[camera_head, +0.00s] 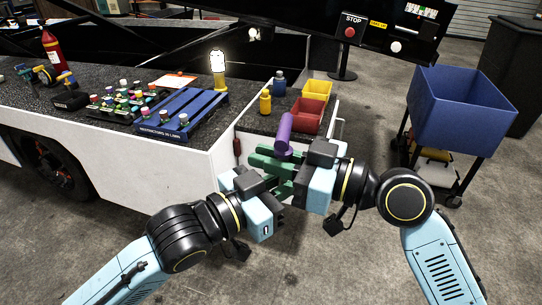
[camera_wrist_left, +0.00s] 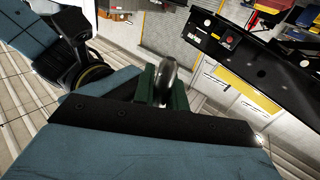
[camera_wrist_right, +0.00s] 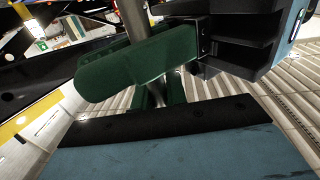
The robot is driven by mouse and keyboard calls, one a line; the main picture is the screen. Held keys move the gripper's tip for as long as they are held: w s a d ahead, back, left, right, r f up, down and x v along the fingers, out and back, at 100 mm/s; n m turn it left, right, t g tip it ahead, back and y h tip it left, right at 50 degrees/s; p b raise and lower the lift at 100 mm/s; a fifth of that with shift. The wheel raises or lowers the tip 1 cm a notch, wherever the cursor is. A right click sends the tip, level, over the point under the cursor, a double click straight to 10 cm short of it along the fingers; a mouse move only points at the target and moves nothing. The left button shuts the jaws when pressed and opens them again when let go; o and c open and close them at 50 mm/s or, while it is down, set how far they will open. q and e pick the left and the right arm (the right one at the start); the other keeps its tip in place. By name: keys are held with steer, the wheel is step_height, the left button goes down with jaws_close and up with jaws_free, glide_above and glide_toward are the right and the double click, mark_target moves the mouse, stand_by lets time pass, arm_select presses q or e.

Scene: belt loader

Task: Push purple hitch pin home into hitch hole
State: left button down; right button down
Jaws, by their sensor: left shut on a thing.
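The purple hitch pin (camera_head: 284,133) stands tilted at the front corner of the bench, its purple upper part above the green fingers. My left gripper (camera_head: 268,166) is shut on it; in the left wrist view its fingers hold a dark, shiny rounded part (camera_wrist_left: 168,80). My right gripper (camera_head: 291,172) is close beside the left one, also at the pin. In the right wrist view a grey shaft (camera_wrist_right: 157,92) stands between its fingers, partly hidden by a green finger of my left gripper (camera_wrist_right: 140,62); its grip is unclear. I cannot make out the hitch hole.
A yellow bin (camera_head: 317,89) and a red bin (camera_head: 306,116) stand on the bench behind the pin. A blue tray (camera_head: 182,112) lies to the left. A blue tub on a cart (camera_head: 462,108) stands at the right. Open floor lies around my arms.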

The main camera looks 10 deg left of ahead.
arm_select(q)
steer(key=c, duration=1.3)
jaws_free()
steer(key=shift+c, duration=0.2)
steer(key=shift+f, duration=0.1)
steer(key=w+a+f+n+g+y, duration=0.1)
steer(key=a+f+n+y, duration=0.2)
steer(key=f, duration=0.9)
steer(key=a+f+n+g+y, duration=0.15)
steer(key=a+f, duration=0.35)
steer(key=f, duration=0.6)
steer(key=w+a+f+n+g+y, duration=0.1)
steer(key=a+f+y, duration=0.3)
steer(key=f, duration=0.8)
steer(key=s+a+f+g+y, duration=0.25)
steer(key=s+a+f, duration=0.25)
steer(key=s+f, duration=0.55)
steer(key=s+a+f+g+y, duration=0.1)
steer(key=s+a+f+g, duration=0.3)
steer(key=s+f, duration=0.65)
steer(key=s+a+f+g, duration=0.1)
steer(key=s+f, duration=0.3)
steer(key=s, duration=0.4)
steer(key=s+a+f+g, duration=0.2)
steer(key=s+a+f, duration=0.1)
steer(key=s, duration=0.6)
steer(key=shift+a+f+y, duration=0.15)
steer(key=shift+f+y, duration=0.15)
steer(key=shift+f, duration=0.4)
